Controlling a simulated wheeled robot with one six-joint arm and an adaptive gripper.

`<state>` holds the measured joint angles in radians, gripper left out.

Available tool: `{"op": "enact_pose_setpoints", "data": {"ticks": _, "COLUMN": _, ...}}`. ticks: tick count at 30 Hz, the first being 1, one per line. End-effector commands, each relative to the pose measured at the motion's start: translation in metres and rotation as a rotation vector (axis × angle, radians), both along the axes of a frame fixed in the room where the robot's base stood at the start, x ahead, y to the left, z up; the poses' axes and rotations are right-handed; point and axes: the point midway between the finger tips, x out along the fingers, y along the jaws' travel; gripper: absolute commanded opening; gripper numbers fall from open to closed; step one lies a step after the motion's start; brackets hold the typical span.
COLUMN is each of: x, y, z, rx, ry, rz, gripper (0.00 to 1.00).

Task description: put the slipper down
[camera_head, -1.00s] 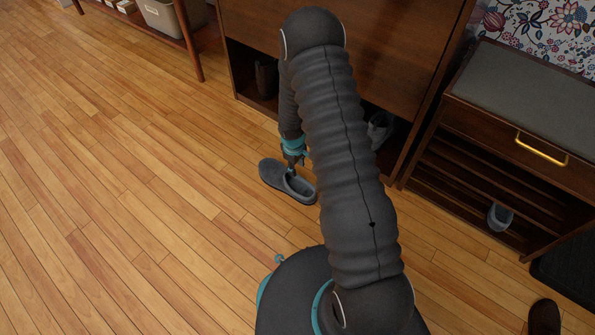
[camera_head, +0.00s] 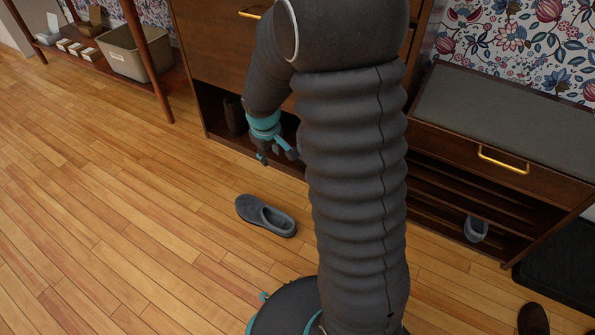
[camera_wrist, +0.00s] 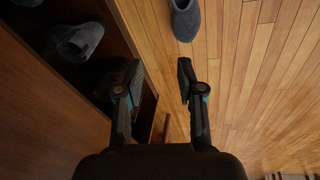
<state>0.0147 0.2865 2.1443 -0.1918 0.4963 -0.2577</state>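A grey slipper (camera_head: 266,215) lies sole down on the wood floor, in front of the dark wooden cabinet. In the wrist view the slipper (camera_wrist: 186,18) shows at the top edge, partly cut off, beyond the fingertips. My gripper (camera_head: 275,158) is up near the cabinet's lower opening, apart from the slipper; my arm hides part of it. In the wrist view my gripper (camera_wrist: 158,80) has its two fingers spread with nothing between them.
The cabinet (camera_head: 215,60) has a low open shelf holding dark footwear; a grey shoe (camera_wrist: 78,42) sits there. A bench (camera_head: 520,140) at right holds another grey slipper (camera_head: 475,229). A brown shoe (camera_head: 533,319) is at bottom right. The left floor is clear.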

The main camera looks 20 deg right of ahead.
Motion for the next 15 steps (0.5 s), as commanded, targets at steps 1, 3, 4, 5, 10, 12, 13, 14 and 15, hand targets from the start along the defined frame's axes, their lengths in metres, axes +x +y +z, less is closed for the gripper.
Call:
{"op": "enact_pose_setpoints", "data": {"ticks": 1, "x": -0.008, "y": 0.001, "z": 0.021, "rx": 0.006, "ry": -0.022, "rz": -0.019, "gripper": 0.38}}
{"op": "enact_pose_setpoints", "data": {"ticks": 3, "x": -0.021, "y": 0.002, "z": 0.044, "rx": 0.016, "ry": -0.043, "rz": -0.049, "gripper": 0.38}}
{"op": "enact_pose_setpoints", "data": {"ticks": 4, "x": -0.028, "y": 0.003, "z": 0.053, "rx": 0.020, "ry": -0.051, "rz": -0.060, "gripper": 0.38}}
{"op": "enact_pose_setpoints", "data": {"ticks": 5, "x": -0.033, "y": 0.003, "z": 0.063, "rx": 0.025, "ry": -0.062, "rz": -0.073, "gripper": 0.38}}
{"op": "enact_pose_setpoints", "data": {"ticks": 10, "x": -0.072, "y": 0.007, "z": 0.110, "rx": 0.055, "ry": -0.112, "rz": -0.139, "gripper": 0.38}}
{"op": "enact_pose_setpoints", "data": {"ticks": 12, "x": -0.089, "y": 0.008, "z": 0.126, "rx": 0.071, "ry": -0.132, "rz": -0.166, "gripper": 0.38}}
{"op": "enact_pose_setpoints", "data": {"ticks": 13, "x": -0.097, "y": 0.009, "z": 0.133, "rx": 0.078, "ry": -0.141, "rz": -0.177, "gripper": 0.38}}
{"op": "enact_pose_setpoints", "data": {"ticks": 14, "x": -0.105, "y": 0.010, "z": 0.140, "rx": 0.083, "ry": -0.149, "rz": -0.187, "gripper": 0.38}}
{"op": "enact_pose_setpoints", "data": {"ticks": 15, "x": -0.115, "y": 0.011, "z": 0.147, "rx": 0.092, "ry": -0.160, "rz": -0.201, "gripper": 0.38}}
